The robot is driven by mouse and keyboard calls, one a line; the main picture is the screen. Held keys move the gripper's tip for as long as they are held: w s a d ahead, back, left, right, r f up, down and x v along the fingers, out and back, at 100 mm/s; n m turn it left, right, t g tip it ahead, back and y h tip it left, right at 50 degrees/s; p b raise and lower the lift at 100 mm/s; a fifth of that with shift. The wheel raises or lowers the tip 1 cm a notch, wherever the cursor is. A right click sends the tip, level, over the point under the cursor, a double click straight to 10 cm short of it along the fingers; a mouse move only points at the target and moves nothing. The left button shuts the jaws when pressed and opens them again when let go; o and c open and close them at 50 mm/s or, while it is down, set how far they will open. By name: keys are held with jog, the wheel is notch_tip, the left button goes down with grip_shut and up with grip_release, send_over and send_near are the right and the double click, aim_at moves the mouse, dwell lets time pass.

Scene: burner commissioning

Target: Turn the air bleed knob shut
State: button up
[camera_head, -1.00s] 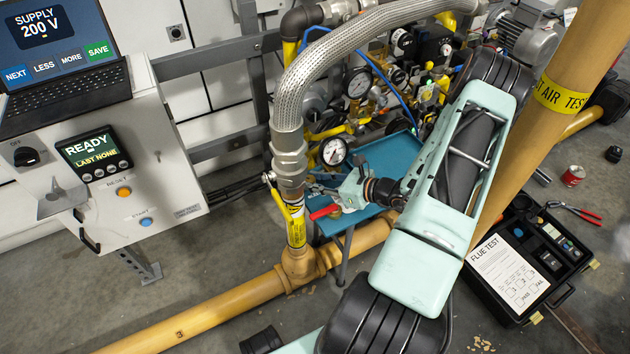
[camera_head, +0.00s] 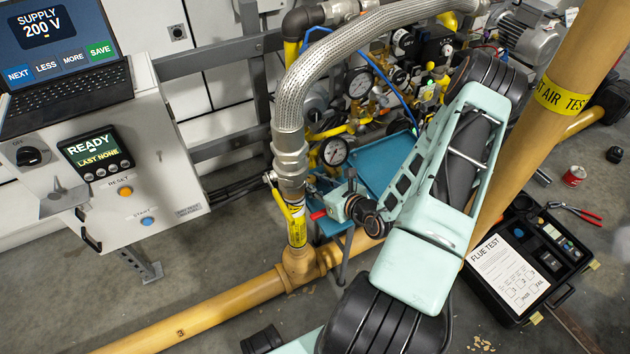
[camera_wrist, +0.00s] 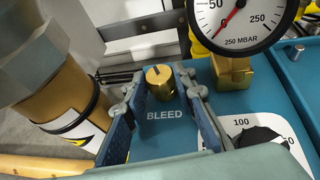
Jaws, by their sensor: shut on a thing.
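The brass bleed knob (camera_wrist: 160,82) stands on a blue panel (camera_wrist: 168,140) marked BLEED in the wrist view. A dark line on its top face points roughly up in that picture. My gripper (camera_wrist: 158,80) is shut on the knob, with one finger on its left and one on its right. In the head view my gripper (camera_head: 335,207) is low beside the yellow-tagged pipe, and the knob is hidden there. A pressure gauge (camera_wrist: 238,18) stands just behind right of the knob; its red needle is near 0.
A thick hex fitting and brass pipe (camera_wrist: 70,95) rise close to my left finger. A black dial (camera_wrist: 255,138) on a white scale lies to the right. In the head view a red lever (camera_head: 318,215) sits beside the pipe. The control panel (camera_head: 120,175) reads READY.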

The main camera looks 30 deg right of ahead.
jog(key=shift+a+m+h, duration=0.2)
jog(key=shift+m+h, duration=0.6)
jog(key=shift+h, duration=0.4)
jog(key=o, duration=0.9)
jog(key=shift+c, duration=0.2)
jog(key=shift+s, duration=0.1)
jog(key=v, duration=0.7)
jog(key=shift+s+d+r, duration=0.1)
jog(key=shift+s, duration=0.15)
